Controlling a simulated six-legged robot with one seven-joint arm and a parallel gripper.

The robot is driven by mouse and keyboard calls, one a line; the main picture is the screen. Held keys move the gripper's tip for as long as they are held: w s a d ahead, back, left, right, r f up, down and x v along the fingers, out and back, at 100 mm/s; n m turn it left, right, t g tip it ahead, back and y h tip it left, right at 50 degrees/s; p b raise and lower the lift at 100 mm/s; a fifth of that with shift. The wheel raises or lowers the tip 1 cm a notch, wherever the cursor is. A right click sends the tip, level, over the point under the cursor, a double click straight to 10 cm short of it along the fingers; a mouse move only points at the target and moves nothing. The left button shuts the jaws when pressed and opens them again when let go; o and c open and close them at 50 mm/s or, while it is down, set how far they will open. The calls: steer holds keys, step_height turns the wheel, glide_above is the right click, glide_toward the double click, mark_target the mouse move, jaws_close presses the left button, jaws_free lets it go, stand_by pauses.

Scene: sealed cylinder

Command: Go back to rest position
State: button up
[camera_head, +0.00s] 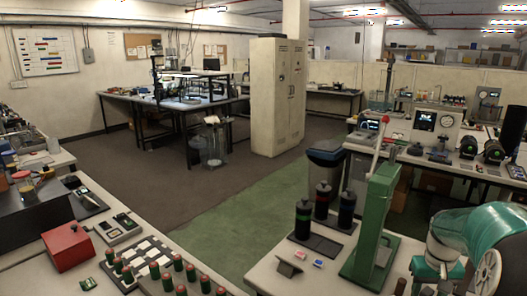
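My gripper is not visible in this view.
The near left bench holds a red box (67,246) and a rack with several small red-and-green cylinders (154,271). The green floor strip (257,227) between the near tables is clear. A tall beige cabinet (277,97) stands mid-room. An instrument bench is at right.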

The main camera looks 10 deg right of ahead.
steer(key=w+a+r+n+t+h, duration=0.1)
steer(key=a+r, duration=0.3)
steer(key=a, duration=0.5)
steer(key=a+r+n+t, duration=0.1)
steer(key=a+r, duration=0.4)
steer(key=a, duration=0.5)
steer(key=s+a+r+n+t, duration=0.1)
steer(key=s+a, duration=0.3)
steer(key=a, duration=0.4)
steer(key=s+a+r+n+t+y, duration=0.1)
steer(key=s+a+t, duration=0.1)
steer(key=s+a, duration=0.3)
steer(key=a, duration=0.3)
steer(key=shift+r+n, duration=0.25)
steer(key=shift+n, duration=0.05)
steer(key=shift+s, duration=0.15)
